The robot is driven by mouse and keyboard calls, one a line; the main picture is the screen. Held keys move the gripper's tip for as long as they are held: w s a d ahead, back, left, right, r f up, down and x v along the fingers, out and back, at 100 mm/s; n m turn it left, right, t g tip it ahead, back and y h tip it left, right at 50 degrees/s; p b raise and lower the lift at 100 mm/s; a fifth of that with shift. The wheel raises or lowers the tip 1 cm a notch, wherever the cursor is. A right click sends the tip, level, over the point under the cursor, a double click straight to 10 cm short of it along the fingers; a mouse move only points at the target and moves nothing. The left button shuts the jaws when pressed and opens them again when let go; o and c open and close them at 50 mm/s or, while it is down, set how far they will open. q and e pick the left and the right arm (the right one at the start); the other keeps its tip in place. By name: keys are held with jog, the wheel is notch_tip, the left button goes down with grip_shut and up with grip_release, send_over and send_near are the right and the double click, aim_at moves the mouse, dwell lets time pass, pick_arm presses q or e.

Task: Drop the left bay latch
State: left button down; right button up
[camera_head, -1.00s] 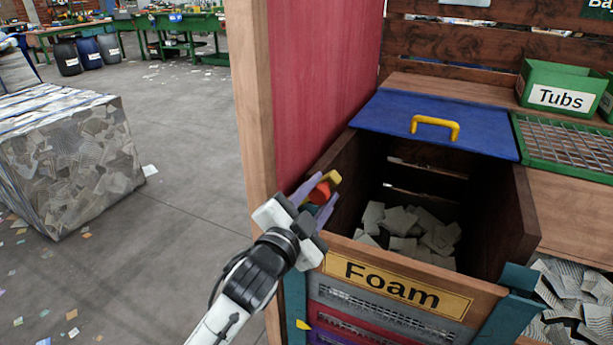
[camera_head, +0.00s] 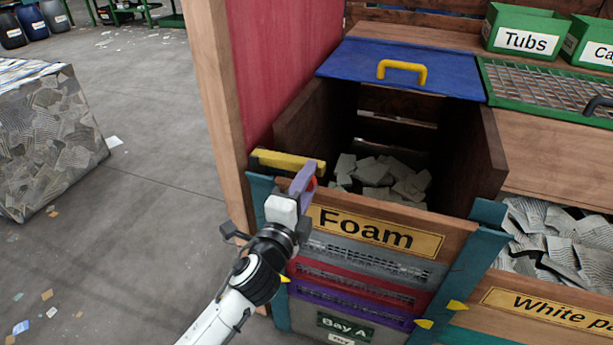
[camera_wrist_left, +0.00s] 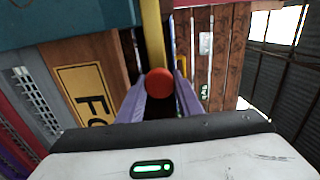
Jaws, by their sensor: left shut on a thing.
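The bay latch is a yellow bar (camera_head: 288,161) with a red knob (camera_head: 312,184), at the front left corner of the bay marked Foam. The bar looks about level in the head view, its left end by the wooden post. My left gripper (camera_head: 306,181) has its purple fingers shut on the red knob and partly hides it. In the left wrist view the red knob (camera_wrist_left: 160,82) sits between the two fingers (camera_wrist_left: 160,98), with the yellow bar (camera_wrist_left: 152,40) behind it. My right gripper is not in view.
The Foam bay holds grey-white pieces (camera_head: 385,178). Its blue lid (camera_head: 400,62) with a yellow handle lies at the back. A red panel and wooden post (camera_head: 213,90) stand close at the left. Green tubs (camera_head: 520,35) stand at the back right. Open floor lies left.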

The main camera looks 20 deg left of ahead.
pick_arm(q)
jog(key=shift+a+f+m, duration=0.1)
jog(key=shift+f+m, duration=0.2)
jog(key=c, duration=1.3)
grip_release()
jog(key=s, duration=1)
jog(key=shift+s+a+b, duration=0.15)
jog(key=shift+a+b, duration=0.25)
jog(key=s+f+n+g, duration=0.3)
jog(key=s+f+n, duration=0.2)
jog(key=f, duration=0.4)
jog(key=s+f+n+g, duration=0.3)
jog(key=s+f+n, duration=0.3)
jog(key=s+f, duration=0.2)
jog(key=s+f+n+g+h, duration=0.1)
jog(key=s+f+n+g, duration=0.2)
jog(key=s+f+n, duration=0.3)
jog(key=shift+s+a+f, duration=0.1)
jog(key=shift+a+f, duration=0.1)
jog(key=shift+f, duration=0.8)
jog(key=shift+s+a+f, duration=0.1)
jog(key=shift+a+f, duration=0.05)
jog(key=shift+f, duration=0.85)
